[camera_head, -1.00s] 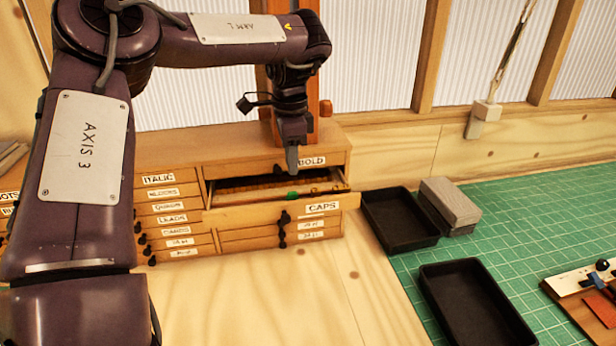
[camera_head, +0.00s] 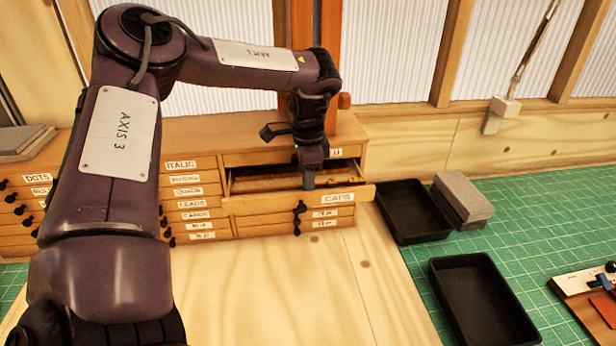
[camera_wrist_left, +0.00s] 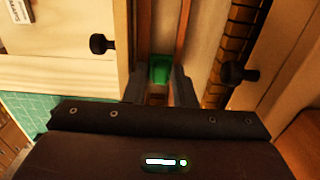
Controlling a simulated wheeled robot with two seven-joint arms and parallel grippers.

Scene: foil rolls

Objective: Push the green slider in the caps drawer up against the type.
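The caps drawer (camera_head: 262,204) is pulled out of the wooden cabinet. My left gripper (camera_head: 308,183) points down into it, near its middle. In the head view the gripper covers the green slider. In the left wrist view the green slider (camera_wrist_left: 160,70) lies in a narrow wooden channel, between the tips of my left gripper (camera_wrist_left: 161,82). The fingers stand apart; contact with the slider is not clear. A row of small brown blocks, seemingly the type (camera_wrist_left: 234,42), runs along the drawer to the right there. My right gripper is not in view.
The cabinet (camera_head: 190,140) has several closed, labelled drawers with black knobs. Two black trays (camera_head: 412,232) and a grey block (camera_head: 462,200) are on the green mat (camera_head: 540,220) at right. The wooden tabletop (camera_head: 300,285) in front is clear.

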